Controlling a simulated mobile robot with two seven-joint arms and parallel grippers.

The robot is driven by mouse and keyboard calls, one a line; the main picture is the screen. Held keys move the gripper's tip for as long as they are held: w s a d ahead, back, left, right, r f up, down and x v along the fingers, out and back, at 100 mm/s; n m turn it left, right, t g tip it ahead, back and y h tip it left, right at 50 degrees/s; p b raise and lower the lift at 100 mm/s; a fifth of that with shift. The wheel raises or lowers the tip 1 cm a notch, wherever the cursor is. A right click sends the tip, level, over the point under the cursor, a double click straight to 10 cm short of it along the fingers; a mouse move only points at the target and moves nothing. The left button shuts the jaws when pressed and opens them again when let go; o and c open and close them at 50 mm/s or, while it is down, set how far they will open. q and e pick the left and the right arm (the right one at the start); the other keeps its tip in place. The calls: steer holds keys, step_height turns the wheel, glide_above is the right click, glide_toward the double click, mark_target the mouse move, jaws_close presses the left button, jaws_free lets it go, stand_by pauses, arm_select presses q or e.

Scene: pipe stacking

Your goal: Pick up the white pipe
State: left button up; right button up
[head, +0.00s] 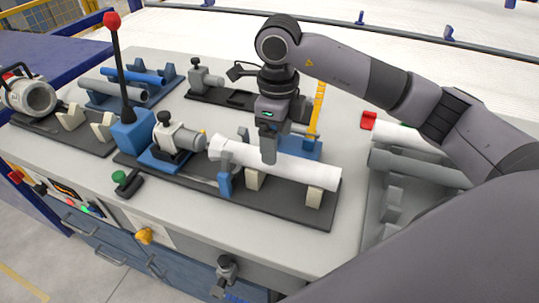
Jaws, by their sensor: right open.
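A white pipe (292,168) lies along cream supports on a dark fixture plate (290,207) in the middle of the bench. Its left end is wider, like a collar. The far finger is hidden. A second white pipe (398,137) lies on a rack at the right, partly hidden by my right arm. My left gripper is not in view.
A grey pipe (415,167) lies beside the second white pipe. Blue and grey pipes (134,75) rest on a rack at the back left. Bare bench shows before the fixture.

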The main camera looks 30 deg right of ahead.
step_height(320, 180, down, 6)
steer(key=shift+r+p, duration=0.1)
steer(key=shift+p, duration=0.4)
steer(key=c, duration=1.2)
